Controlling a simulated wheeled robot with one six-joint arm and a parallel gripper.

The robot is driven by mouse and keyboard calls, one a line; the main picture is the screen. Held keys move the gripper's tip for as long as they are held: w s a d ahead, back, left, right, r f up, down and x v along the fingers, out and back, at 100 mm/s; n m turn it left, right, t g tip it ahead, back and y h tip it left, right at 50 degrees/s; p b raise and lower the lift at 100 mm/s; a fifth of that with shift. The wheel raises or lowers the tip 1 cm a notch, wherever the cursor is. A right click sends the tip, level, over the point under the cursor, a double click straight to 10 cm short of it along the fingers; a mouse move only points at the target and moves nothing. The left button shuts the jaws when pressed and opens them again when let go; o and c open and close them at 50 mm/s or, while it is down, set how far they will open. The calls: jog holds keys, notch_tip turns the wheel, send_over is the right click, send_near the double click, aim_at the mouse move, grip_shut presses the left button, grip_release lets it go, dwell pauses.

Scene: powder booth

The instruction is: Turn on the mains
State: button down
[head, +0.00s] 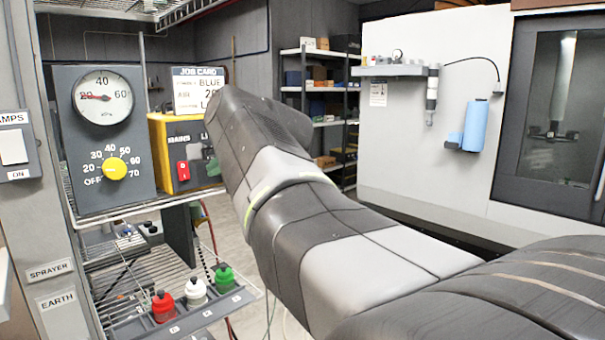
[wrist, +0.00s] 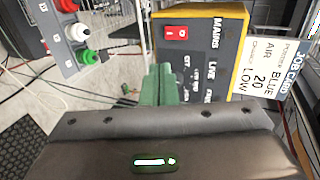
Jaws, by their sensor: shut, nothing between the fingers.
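The yellow and dark power box (head: 170,150) stands on the wire shelf, left of my arm in the head view. Its red mains rocker switch (head: 183,171) sits under the word MAINS. In the wrist view, turned sideways, the box (wrist: 243,30) is at the top and the red switch (wrist: 176,33) is left of the MAINS label. My gripper (wrist: 163,68) shows as green fingers, shut and empty, pointing toward the box just below the switch in that picture. A gap or contact cannot be told. Which way the rocker is pressed is unclear.
A grey panel with a gauge (head: 103,97) and yellow knob (head: 115,168) stands left of the box. A job card (head: 198,90) stands on the box. Red (head: 163,306), white (head: 196,291) and green (head: 224,277) capped bottles sit in a rack below.

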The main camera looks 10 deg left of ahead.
aim_at(185, 177)
jog(key=p+x, duration=0.1)
jog(key=x, duration=0.3)
jog(key=p+x, duration=0.1)
jog(key=x, duration=0.4)
jog(key=r+p+x, duration=0.1)
jog(key=x, duration=0.3)
jog(key=shift+w+a, duration=0.45)
jog(key=shift+a, duration=0.05)
jog(key=shift+f, duration=0.15)
jog(key=shift+w+a+f+b, duration=0.1)
jog(key=shift+f+b, duration=0.15)
jog(key=shift+b, duration=0.5)
jog(key=shift+r, duration=0.4)
